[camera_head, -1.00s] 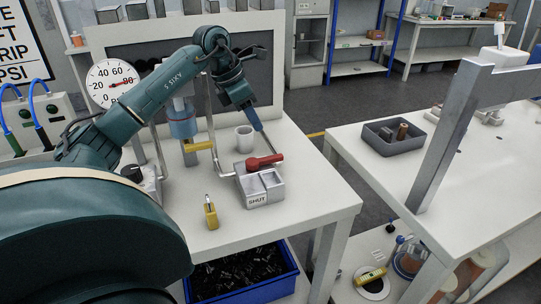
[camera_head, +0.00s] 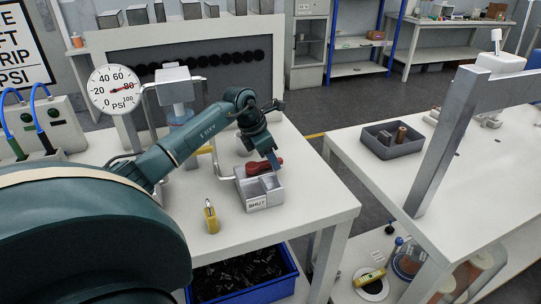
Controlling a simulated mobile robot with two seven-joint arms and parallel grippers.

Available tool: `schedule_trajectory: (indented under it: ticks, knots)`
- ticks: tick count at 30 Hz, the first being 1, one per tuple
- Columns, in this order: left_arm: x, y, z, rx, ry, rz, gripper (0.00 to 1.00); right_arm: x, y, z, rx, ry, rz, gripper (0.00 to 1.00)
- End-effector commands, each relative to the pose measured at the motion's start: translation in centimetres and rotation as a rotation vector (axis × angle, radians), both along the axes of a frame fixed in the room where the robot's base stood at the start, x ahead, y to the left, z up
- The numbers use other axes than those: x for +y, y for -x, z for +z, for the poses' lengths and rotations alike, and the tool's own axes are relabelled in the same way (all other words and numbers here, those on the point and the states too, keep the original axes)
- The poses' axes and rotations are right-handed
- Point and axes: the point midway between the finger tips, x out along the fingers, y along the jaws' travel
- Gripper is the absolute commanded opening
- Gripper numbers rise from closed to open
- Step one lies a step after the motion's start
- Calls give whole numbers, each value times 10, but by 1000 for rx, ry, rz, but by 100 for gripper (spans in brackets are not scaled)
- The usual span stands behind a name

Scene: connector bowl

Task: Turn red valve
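The red valve handle (camera_head: 254,168) lies roughly sideways on top of a light metal block with a "SHUT" label (camera_head: 256,203), on the near workbench. A bent metal pipe (camera_head: 219,160) runs into the block. My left gripper (camera_head: 273,162) reaches down from above, its tip at the right part of the red handle and partly covering it. Whether it touches the handle, and whether its fingers are open or shut, I cannot tell. My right gripper is not in view.
A pressure gauge (camera_head: 117,90) stands at the left, its needle pointing near 80. A blue crate (camera_head: 245,293) sits below. A dark tray (camera_head: 391,150) lies on the right table.

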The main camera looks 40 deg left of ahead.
Motion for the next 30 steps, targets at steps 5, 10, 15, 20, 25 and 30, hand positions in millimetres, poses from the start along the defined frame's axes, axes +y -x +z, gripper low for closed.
schedule_trajectory:
  ticks: [5,10,15,20,25,30]
  knots:
    - [0,0,0,0,0,0,37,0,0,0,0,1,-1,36]
    - [0,0,0,0,0,0,23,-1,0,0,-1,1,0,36]
    - [0,0,0,0,0,0,10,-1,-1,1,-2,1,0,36]
    - [0,0,0,0,0,0,0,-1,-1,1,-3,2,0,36]
    - [0,0,0,0,0,0,0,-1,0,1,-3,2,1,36]
    - [0,0,0,0,0,-1,0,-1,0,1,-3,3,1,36]
